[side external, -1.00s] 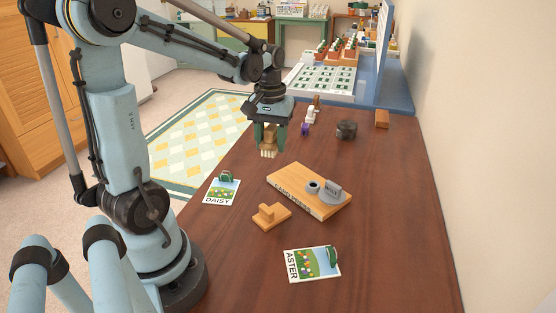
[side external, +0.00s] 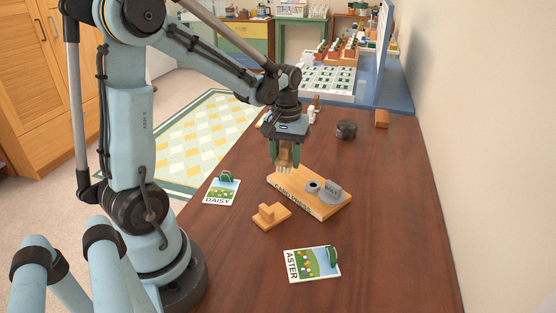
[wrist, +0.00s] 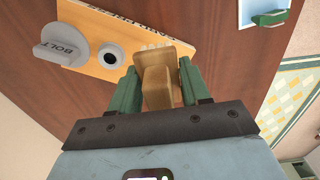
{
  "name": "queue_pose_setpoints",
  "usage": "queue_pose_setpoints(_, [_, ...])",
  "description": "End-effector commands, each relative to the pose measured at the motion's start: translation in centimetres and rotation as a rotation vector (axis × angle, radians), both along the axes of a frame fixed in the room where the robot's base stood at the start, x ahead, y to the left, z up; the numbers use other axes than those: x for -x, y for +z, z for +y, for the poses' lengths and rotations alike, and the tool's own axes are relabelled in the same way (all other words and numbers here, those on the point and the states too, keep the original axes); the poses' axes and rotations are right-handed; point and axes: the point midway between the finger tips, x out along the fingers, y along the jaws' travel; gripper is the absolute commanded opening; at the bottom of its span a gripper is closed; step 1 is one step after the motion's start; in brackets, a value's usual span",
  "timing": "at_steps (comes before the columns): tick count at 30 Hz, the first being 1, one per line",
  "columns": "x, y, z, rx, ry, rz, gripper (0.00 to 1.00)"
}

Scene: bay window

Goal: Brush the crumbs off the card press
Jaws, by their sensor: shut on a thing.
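The card press (side external: 302,201) is a flat wooden block with lettering on its front edge, lying on the table. In the wrist view the bristles overlap the edge of the press (wrist: 88,69). I cannot make out crumbs on it.
A small wooden stepped block (side external: 270,216) lies just in front of the press. A DAISY card (side external: 221,193) lies left and an ASTER card (side external: 304,264) nearer, each with a green clip. A dark round object (side external: 346,130) stands behind.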

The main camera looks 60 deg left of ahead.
Motion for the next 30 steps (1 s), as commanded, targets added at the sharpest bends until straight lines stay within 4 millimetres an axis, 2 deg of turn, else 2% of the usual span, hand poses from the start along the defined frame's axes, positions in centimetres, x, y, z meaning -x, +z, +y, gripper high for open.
queue_pose_setpoints(14, [-0.1, -4.9, 0.0, 0.0, 0.0, 0.0, 0.22])
queue_pose_setpoints(15, [-0.1, -5.5, 0.0, 0.0, 0.0, 0.0, 0.19])
queue_pose_setpoints(16, [-0.5, -5.0, 0.1, -0.001, 0.0, -0.001, 0.19])
queue_pose_setpoints(17, [-0.8, -5.0, 0.2, 0.0, -0.001, 0.0, 0.14])
queue_pose_setpoints(29, [-4.4, -5.5, 1.0, 0.0, 0.0, 0.0, 0.13])
queue_pose_setpoints(30, [-4.7, -5.0, 1.0, 0.0, 0.0, -0.001, 0.13])
